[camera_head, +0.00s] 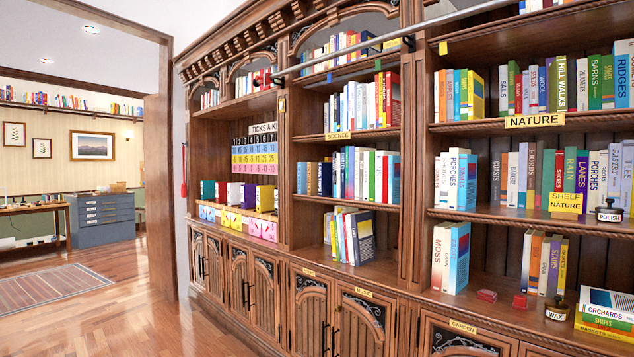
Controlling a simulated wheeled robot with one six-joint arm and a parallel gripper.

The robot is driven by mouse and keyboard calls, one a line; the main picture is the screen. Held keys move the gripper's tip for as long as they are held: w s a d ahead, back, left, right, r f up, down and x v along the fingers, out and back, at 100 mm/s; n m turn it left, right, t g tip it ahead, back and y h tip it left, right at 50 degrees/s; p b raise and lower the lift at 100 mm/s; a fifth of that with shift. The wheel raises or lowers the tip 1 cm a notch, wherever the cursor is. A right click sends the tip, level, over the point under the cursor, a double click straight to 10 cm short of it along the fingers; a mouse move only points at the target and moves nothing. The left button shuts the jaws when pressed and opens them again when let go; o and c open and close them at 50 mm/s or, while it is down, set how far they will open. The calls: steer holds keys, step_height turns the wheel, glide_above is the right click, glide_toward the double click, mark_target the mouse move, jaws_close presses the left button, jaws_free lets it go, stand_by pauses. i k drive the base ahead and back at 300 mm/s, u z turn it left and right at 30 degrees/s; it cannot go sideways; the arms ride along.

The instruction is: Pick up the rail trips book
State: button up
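No spine that I can read says rail trips, so I cannot pick that book out; many spines are too small or turned to read. Books stand in rows on a large wooden bookcase (412,230). The NATURE bay at right holds an upper row with a hill walks book (561,84) and a ridges book (621,82). Its middle row has a lanes book (580,172) and a porches book (597,180). Its bottom shelf has a moss book (439,257) and a stairs book (553,267). My gripper is not in view.
A polish jar (609,214), wax jar (557,312) and small red items (487,295) sit by shelf edges. An orchards book (606,302) tops a flat stack. Wooden floor (150,310) is open at left.

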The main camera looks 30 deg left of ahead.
mark_target(325, 168)
steer(key=u, duration=0.65)
steer(key=i, duration=0.25)
steer(key=u, duration=1.05)
steer(key=i, duration=0.85)
steer(key=u, duration=0.9)
steer(key=i, duration=2.95)
steer(key=z, duration=1.4)
steer(key=i, duration=0.8)
steer(key=z, duration=0.85)
